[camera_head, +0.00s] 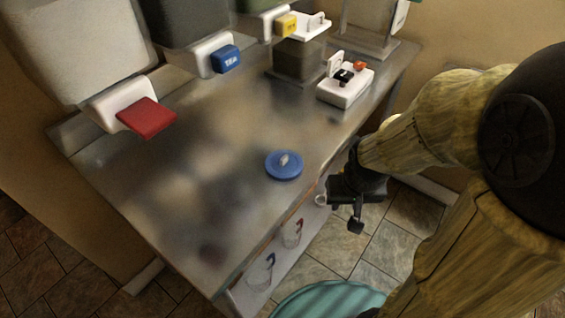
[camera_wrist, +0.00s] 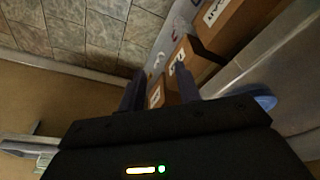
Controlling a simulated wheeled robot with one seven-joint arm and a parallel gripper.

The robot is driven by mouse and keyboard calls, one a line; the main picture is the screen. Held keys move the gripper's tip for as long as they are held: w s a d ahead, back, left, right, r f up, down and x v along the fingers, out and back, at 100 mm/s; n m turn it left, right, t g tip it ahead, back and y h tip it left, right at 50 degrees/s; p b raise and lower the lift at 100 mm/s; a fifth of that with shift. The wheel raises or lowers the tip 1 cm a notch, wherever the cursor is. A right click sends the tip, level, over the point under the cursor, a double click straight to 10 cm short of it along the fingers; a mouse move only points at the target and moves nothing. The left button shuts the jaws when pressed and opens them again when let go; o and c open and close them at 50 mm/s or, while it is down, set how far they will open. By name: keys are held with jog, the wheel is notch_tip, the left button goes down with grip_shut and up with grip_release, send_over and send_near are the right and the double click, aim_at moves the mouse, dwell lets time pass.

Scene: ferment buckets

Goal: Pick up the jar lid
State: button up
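The jar lid (camera_head: 284,170), a round blue disc with a small pale knob on top, lies flat on the metal table near its front right edge. A blue edge, apparently the same lid, shows at the right in the wrist view (camera_wrist: 265,102), partly hidden by my gripper's body. My gripper (camera_head: 338,212) is beyond the table's front edge, to the right of the lid and apart from it. In the wrist view its two fingers (camera_wrist: 158,88) stand apart with nothing visible between them.
The metal table (camera_head: 150,190) is clear around the lid. Large containers with red (camera_head: 147,117), blue (camera_head: 226,59) and yellow (camera_head: 287,25) parts line the back. A white switch box (camera_head: 345,85) stands at the right end. A teal ribbed object (camera_head: 330,302) is below the front edge.

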jog(key=w+a+r+m+g+p, duration=0.1)
jog(key=w+a+r+m+p, duration=0.15)
jog(key=r+p, duration=0.2)
jog(key=w+a+r+m+p, duration=0.1)
jog(key=w+a+r+p, duration=0.1)
jog(key=w+r+p, duration=0.3)
notch_tip(320, 180, up, 11)
jog(key=m+g+p, duration=0.2)
jog(key=m+p, duration=0.2)
jog(key=p, duration=0.4)
send_over(284, 157)
jog(key=shift+d+f, duration=0.15)
notch_tip(284, 157, down, 12)
jog(key=shift+f+p, duration=0.1)
jog(key=shift+p, duration=0.75)
jog(key=shift+f+p, duration=0.8)
jog(key=shift+f, duration=1.8)
